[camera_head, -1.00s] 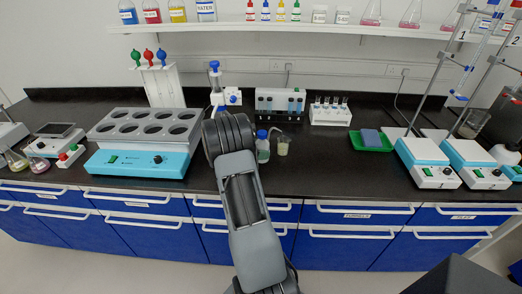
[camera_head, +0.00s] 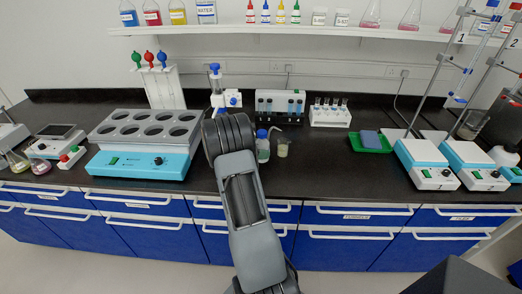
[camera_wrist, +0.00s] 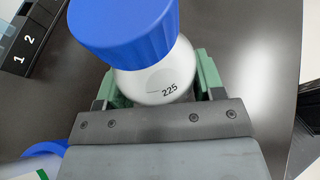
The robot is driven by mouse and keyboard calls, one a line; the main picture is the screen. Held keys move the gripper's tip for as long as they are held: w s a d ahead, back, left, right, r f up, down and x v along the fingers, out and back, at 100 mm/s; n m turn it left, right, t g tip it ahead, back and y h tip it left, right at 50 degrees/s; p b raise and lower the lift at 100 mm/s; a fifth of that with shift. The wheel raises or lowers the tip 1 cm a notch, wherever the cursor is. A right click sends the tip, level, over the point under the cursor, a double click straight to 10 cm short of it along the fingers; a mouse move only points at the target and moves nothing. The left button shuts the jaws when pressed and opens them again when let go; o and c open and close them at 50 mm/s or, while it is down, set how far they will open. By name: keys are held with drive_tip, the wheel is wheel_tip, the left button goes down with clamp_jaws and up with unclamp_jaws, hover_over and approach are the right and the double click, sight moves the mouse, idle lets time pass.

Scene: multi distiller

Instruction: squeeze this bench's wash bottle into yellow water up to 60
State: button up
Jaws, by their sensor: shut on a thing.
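The wash bottle (camera_head: 263,151) has a blue cap and a translucent body and stands upright just right of my arm. Its thin spout reaches right, over a small beaker (camera_head: 284,149) holding pale yellow liquid. The beaker's marks are too small to read, so I cannot tell the level. In the wrist view the bottle's blue cap (camera_wrist: 125,30) and white shoulder with a "225" mark fill the middle. My gripper (camera_wrist: 157,86) is shut on the bottle, a green finger on each side. The beaker is not clear in the wrist view.
A block heater (camera_head: 140,150) stands left, and a white dispenser (camera_head: 232,99) is partly behind my arm. Tube racks (camera_head: 330,115) stand behind the beaker. A green tray (camera_head: 371,142) and hotplates (camera_head: 425,165) are right.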

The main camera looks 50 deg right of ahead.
sight(259, 138)
drive_tip(key=shift+r+p, duration=1.7)
drive_tip(key=shift+r, duration=0.8)
